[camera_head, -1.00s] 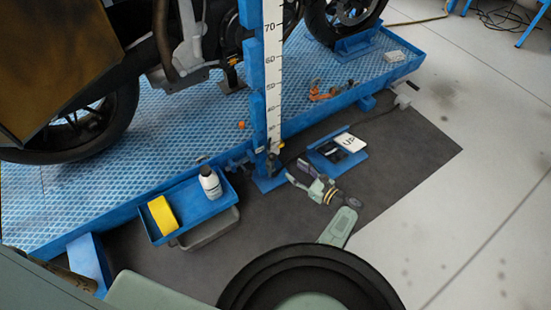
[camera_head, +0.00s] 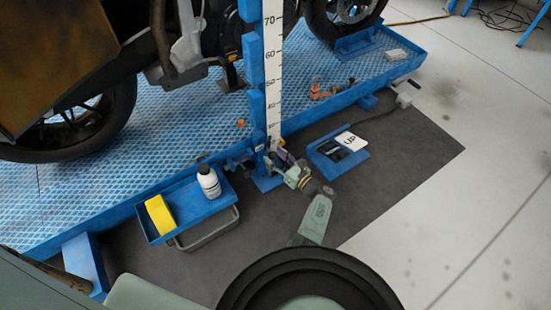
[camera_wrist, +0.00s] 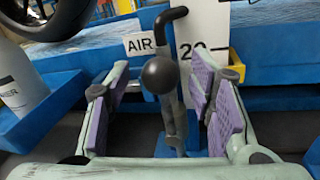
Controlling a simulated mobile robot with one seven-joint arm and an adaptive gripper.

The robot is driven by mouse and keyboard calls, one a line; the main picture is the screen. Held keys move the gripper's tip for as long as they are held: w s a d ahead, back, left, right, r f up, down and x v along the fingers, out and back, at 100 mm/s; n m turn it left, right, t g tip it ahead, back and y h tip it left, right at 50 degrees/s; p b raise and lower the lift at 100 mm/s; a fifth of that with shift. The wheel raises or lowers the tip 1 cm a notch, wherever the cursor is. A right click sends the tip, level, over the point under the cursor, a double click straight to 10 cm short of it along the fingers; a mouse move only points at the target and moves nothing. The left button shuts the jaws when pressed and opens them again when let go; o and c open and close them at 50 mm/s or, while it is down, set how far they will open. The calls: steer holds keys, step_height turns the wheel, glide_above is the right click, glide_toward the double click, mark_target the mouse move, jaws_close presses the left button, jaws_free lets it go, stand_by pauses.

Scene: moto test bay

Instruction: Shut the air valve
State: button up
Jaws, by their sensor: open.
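The air valve stands on the blue post beside an "AIR" label (camera_wrist: 140,43). In the wrist view its lever shows as a dark round knob (camera_wrist: 160,75) facing me, with a grey shaft and body behind and below it. A black bent bar (camera_wrist: 168,28) rises above the knob. My gripper (camera_wrist: 162,90) is open, its purple-padded fingers on either side of the knob, with visible gaps to both. In the head view my gripper (camera_head: 283,159) is at the foot of the post, hiding most of the valve.
A height-marked post (camera_head: 272,75) rises behind the valve. A blue tray (camera_head: 190,222) with a white bottle (camera_head: 209,182) and yellow block (camera_head: 159,215) is to the left. A blue holder (camera_head: 325,163) with an "UP" card (camera_head: 350,141) is to the right. Open floor lies further right.

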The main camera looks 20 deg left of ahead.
jaws_close()
stand_by(0.7)
